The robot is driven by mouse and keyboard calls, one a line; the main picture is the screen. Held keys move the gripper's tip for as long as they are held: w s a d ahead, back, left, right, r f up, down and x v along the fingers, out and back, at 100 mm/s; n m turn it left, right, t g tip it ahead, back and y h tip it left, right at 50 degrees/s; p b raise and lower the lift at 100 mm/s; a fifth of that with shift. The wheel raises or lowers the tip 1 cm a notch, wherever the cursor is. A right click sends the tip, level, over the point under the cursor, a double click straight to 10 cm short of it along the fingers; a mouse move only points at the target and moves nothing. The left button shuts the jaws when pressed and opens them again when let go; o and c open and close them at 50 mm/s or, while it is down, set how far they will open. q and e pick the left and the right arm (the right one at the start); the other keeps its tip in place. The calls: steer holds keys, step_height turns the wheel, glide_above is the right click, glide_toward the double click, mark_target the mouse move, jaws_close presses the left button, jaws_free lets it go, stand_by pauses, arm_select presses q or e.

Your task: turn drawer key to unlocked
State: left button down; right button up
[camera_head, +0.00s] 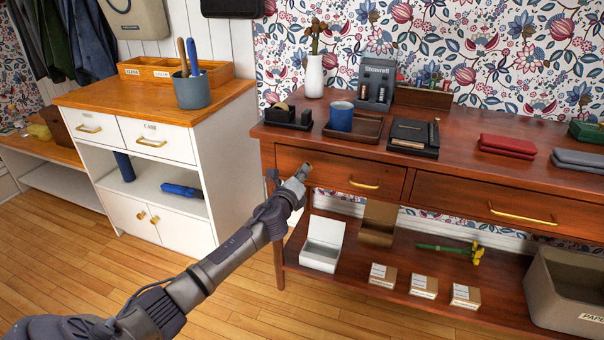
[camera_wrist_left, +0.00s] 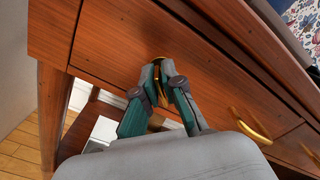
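The brown desk's left drawer (camera_head: 338,172) is closed and has a brass handle (camera_head: 363,185). My left gripper (camera_head: 305,171) is at the drawer front, left of the handle. In the left wrist view, the left gripper's fingertips (camera_wrist_left: 157,72) are close together against the drawer front (camera_wrist_left: 130,45). A small brass piece, which looks like the drawer key (camera_wrist_left: 156,60), shows at and between the tips. The fingers look shut on it. They hide most of it, so its angle cannot be read. My right gripper is not in view.
The lower shelf (camera_head: 345,268) holds an open white box (camera_head: 322,245) and several small boxes. A white cabinet (camera_head: 160,190) stands left, with open floor in front.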

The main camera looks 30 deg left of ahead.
arm_select(q)
steer(key=shift+n, duration=0.3)
steer(key=n, duration=0.2)
steer(key=shift+n, duration=0.3)
steer(key=shift+f+n, duration=0.15)
steer(key=shift+n, duration=1.75)
steer(key=c, duration=1.3)
jaws_free()
steer(key=shift+a, duration=0.1)
steer(key=shift+c, duration=0.2)
